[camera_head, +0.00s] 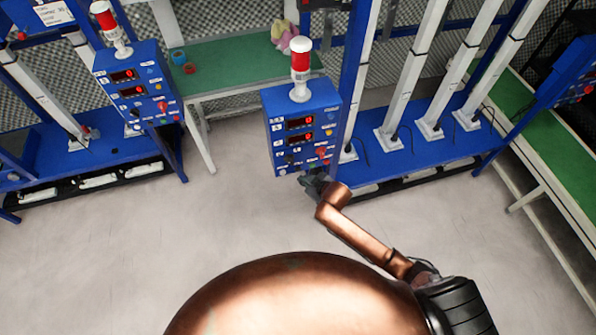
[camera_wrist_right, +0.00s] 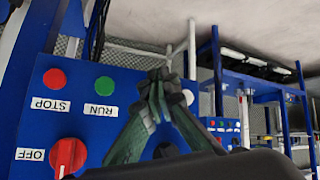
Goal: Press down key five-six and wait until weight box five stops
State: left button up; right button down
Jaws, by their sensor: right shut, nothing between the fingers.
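The blue control box (camera_head: 274,112) stands in the middle of the head view, with two red digital displays, small buttons and a red knob. Its labels are too small there to pick out key five-six. My right gripper (camera_head: 313,179) is at the box's lower edge. In the right wrist view the gripper (camera_wrist_right: 163,76) is shut and empty, fingertips together in front of the blue panel (camera_wrist_right: 90,118). A green RUN button (camera_wrist_right: 105,84), a red STOP button (camera_wrist_right: 54,78) and a red OFF knob (camera_wrist_right: 68,154) lie left of the fingers. I cannot identify weight box five. My left gripper is out of view.
A red and white beacon lamp (camera_head: 300,68) tops the box. White columns (camera_head: 411,80) rise from the blue frame to its right. A similar control box (camera_head: 135,85) stands at left. Green-topped tables (camera_head: 225,62) stand behind and at right. The grey floor in front is open.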

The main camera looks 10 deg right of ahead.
aim_at(298, 169)
jog(key=shift+w+r, duration=0.1)
jog(key=shift+w, duration=0.55)
dwell(1.0)
jog(key=shift+w, duration=0.4)
